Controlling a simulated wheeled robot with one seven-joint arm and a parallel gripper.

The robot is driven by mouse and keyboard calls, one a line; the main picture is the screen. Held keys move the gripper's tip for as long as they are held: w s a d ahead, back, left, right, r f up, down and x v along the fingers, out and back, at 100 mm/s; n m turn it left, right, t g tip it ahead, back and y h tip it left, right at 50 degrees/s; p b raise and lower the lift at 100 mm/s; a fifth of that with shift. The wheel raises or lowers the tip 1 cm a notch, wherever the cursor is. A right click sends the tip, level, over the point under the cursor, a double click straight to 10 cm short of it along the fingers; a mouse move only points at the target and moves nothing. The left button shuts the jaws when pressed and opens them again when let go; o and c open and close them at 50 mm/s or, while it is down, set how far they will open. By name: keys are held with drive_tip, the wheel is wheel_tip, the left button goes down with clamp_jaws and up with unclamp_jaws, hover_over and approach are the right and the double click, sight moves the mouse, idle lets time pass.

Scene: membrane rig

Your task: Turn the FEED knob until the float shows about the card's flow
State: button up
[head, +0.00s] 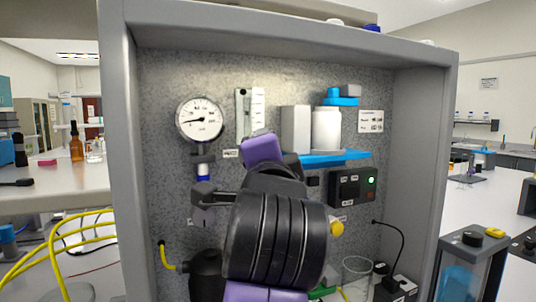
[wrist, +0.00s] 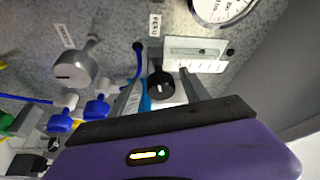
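In the wrist view a black knob (wrist: 161,86) with a pale pointer line sits between my gripper's (wrist: 161,76) two fingers. The fingers stand apart on either side with a narrow gap visible, so it looks open. A label apparently reading FEED (wrist: 154,25) is near the knob. The flow meter (wrist: 196,54) with its white scale is beside it, also in the head view (head: 243,112); its float is too small to read. The card (head: 371,121) is on the panel at right, its text illegible. In the head view my arm hides the knob and fingertips.
A round gauge (head: 201,120) hangs left of the flow meter. A blue shelf (head: 335,158) holds a white container (head: 327,129). A black control box (head: 353,187) shows a green light. The wrist view shows a grey knob (wrist: 75,68) and blue valves (wrist: 97,107) nearby.

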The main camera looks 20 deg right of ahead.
drive_tip(key=r+b+v, duration=0.1)
drive_tip(key=v, duration=0.6)
drive_tip(key=shift+s+a+f, duration=0.15)
drive_tip(key=shift+s+f, duration=0.25)
drive_tip(key=shift+f, duration=0.15)
